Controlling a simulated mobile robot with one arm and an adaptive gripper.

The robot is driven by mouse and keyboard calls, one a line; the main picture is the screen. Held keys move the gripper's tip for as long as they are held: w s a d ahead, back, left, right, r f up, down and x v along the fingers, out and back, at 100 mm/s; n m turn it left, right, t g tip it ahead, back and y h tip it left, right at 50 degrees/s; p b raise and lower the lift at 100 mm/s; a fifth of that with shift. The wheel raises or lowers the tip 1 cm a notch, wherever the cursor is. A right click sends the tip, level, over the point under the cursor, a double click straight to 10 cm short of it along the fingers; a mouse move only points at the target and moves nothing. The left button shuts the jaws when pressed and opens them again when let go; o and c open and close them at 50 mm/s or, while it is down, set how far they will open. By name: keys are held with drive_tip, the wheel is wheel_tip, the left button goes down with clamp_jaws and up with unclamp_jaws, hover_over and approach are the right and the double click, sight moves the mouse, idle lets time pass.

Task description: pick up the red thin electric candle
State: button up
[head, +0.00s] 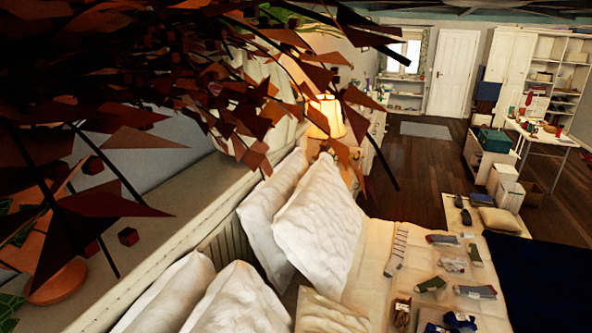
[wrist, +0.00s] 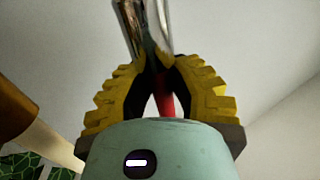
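In the wrist view my gripper (wrist: 158,60) has black and yellow fingers that curve inward, with the tips close together. A narrow red thing (wrist: 164,95) shows in the gap between the fingers. It may be the red thin electric candle, but only a short stretch of it is visible. I cannot tell whether the fingers grip it or it stands behind them. Several long thin things, brown, dark green and pale grey, stick up just beyond the fingertips. My gripper does not show in the head view, and I cannot make out a candle there.
In the head view dark red-brown foliage (head: 200,90) fills the upper left. A bed with white pillows (head: 320,225) and several socks (head: 475,291) lies below. A lit lamp (head: 326,117) stands behind the pillows. Wooden floor (head: 410,175) is open toward the door (head: 454,73).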

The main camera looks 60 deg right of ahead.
clamp_jaws()
